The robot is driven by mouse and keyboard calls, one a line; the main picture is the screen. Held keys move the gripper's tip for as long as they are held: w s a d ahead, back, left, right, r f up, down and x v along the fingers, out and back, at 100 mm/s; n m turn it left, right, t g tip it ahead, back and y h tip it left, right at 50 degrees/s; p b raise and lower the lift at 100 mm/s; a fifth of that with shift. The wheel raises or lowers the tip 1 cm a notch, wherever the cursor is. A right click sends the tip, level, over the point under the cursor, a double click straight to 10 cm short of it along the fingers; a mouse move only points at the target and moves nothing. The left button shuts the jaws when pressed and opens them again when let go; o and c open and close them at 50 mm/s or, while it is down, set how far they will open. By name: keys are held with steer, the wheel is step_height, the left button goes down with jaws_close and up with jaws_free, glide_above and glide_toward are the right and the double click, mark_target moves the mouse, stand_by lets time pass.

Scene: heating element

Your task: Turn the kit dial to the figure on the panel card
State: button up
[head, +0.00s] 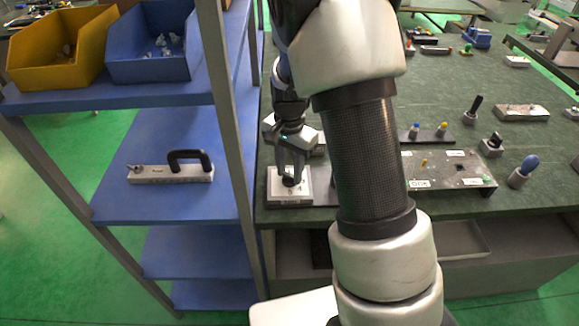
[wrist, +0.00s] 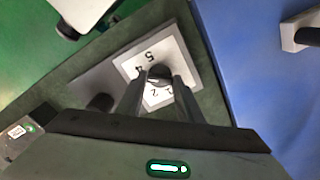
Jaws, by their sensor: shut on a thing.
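The kit dial is a white square plate (head: 277,190) at the near left corner of the green bench, with a dark round knob (wrist: 160,72) in its middle. In the wrist view the figures 5, 4, 2 and 1 show around the knob; part of the face is hidden by my fingers. My gripper (head: 290,178) points down, its two fingers shut on the knob; it also shows in the wrist view (wrist: 157,85). A metal panel (head: 450,172) lies right of my arm with several small white cards (head: 419,184); I cannot read a figure on them surely.
My arm hides part of the bench between dial and panel. Knobs and pegs (head: 520,172) stand around the panel. On the left, a blue shelf (head: 130,200) holds a block with a black handle (head: 170,172), under yellow (head: 60,60) and blue bins (head: 150,65).

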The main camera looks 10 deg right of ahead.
mark_target(290, 175)
steer(key=shift+w+r+m, duration=0.1)
steer(key=shift+m, duration=0.5)
steer(key=o, duration=1.1)
step_height(290, 175, up, 17)
steer(key=shift+r+p, duration=0.15)
steer(key=shift+p, duration=1)
